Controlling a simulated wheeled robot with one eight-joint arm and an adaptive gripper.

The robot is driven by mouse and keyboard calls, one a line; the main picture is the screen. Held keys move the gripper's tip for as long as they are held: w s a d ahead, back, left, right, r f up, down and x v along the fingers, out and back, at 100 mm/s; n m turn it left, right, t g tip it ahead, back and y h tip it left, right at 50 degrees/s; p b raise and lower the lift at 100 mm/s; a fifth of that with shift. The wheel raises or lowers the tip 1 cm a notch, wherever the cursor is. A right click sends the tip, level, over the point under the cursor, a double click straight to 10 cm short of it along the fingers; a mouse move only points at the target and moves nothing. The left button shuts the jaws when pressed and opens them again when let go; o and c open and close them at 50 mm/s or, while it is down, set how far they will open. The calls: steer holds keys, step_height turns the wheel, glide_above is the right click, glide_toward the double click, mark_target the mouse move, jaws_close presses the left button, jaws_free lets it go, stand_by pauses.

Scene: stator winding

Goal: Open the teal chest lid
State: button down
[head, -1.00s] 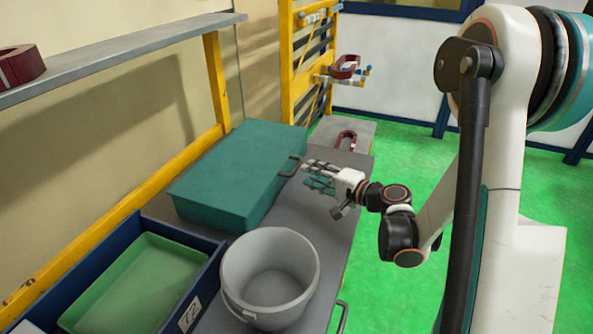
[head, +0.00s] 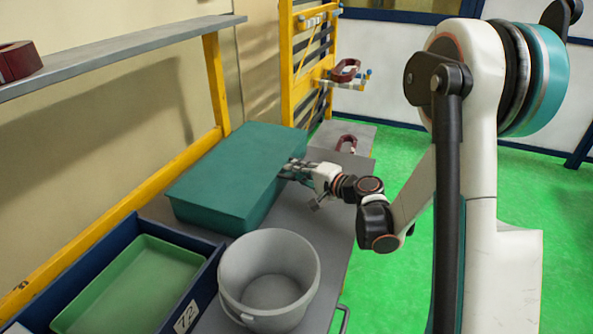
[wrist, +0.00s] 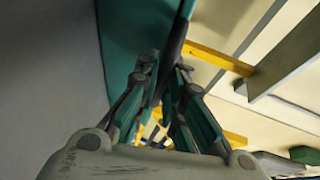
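The teal chest (head: 250,212) stands on the grey bench, its broad lid (head: 228,165) on top. The lid looks shut or nearly so; a very small lift cannot be told. My gripper (head: 288,171) is at the chest's right side, where it hides the handle in the head view. In the wrist view the fingers (wrist: 163,75) stand close together, with the dark handle bar (wrist: 179,35) running between or right beside the tips. The teal chest surface (wrist: 125,40) lies just beyond them. Whether the fingers press on the handle cannot be seen.
A grey bucket (head: 234,268) and a blue bin (head: 205,275) with a green tray (head: 150,285) stand in front of the chest. A grey shelf (head: 120,50) runs above at the left. A yellow rack (head: 291,75) rises behind. The green floor at the right is clear.

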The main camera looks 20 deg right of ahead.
steer(key=shift+r, duration=0.1)
steer(key=shift+r+p, duration=0.5)
steer(key=shift+p, duration=0.1)
steer(key=w+a+r+n+g+h+p, duration=0.1)
steer(key=w+a+r+g+h+p, duration=0.1)
steer(key=r+p, duration=0.6)
steer(key=w+a+r+n+g+h+p, duration=0.1)
steer(key=a+r+g+h+p, duration=0.15)
steer(key=r+p, duration=0.55)
steer(key=w+a+r+n+g+h+p, duration=0.1)
steer(key=w+a+r+g+h+p, duration=0.4)
steer(key=w+a+r+p, duration=0.4)
steer(key=shift+w+a+r+n+h, duration=0.35)
steer(key=shift+a+r, duration=0.45)
steer(key=shift+a, duration=1.3)
